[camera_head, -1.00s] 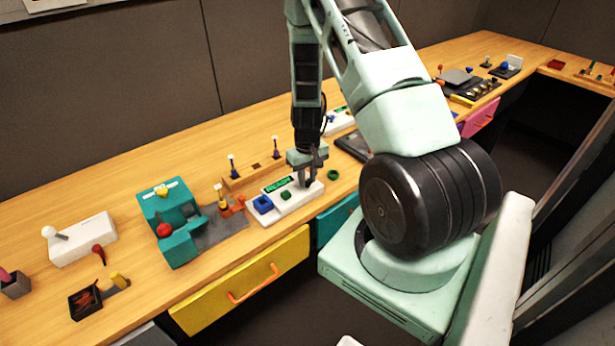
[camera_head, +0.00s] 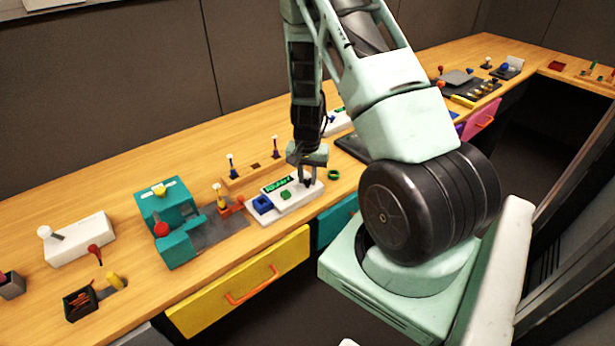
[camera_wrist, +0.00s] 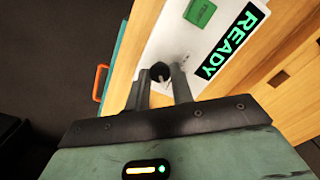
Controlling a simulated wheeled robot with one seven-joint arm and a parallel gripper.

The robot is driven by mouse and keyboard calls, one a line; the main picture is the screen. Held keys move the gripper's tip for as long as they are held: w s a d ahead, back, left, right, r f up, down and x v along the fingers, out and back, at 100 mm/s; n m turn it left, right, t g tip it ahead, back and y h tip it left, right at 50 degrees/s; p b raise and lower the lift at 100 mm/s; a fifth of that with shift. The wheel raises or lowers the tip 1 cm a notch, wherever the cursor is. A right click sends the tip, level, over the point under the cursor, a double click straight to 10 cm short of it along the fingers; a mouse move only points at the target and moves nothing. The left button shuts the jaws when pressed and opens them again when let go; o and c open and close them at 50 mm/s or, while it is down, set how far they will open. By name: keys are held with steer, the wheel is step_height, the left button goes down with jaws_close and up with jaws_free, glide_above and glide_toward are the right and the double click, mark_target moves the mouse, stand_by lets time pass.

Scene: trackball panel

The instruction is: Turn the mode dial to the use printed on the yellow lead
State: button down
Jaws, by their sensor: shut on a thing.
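A white panel (camera_head: 290,208) lies on the wooden bench, with a lit green display (camera_head: 277,185), a green button (camera_head: 286,195) and a blue part (camera_head: 263,205). My gripper (camera_head: 307,183) is at the panel's right end, pointing down. In the wrist view my gripper (camera_wrist: 160,92) is shut on a small dark knob, the mode dial (camera_wrist: 160,72), which stands up from the panel. The display (camera_wrist: 232,40) reads READY there, beside the green button (camera_wrist: 200,13). The dial's markings are not readable. I cannot make out the yellow lead or its print.
A teal machine (camera_head: 166,215) and a wooden rack (camera_head: 255,172) with upright pegs stand to the left. A green ring (camera_head: 334,175) lies just right of the panel. Below the bench edge is a yellow drawer (camera_head: 245,280) with an orange handle.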

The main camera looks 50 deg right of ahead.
mark_target(308, 180)
steer(key=c, duration=2.2)
jaws_free()
steer(key=shift+m, duration=0.5)
steer(key=c, duration=1.2)
jaws_free()
steer(key=shift+r, duration=0.1)
step_height(308, 180, up, 17)
steer(key=shift+r+b, duration=0.15)
steer(key=shift+b, duration=0.15)
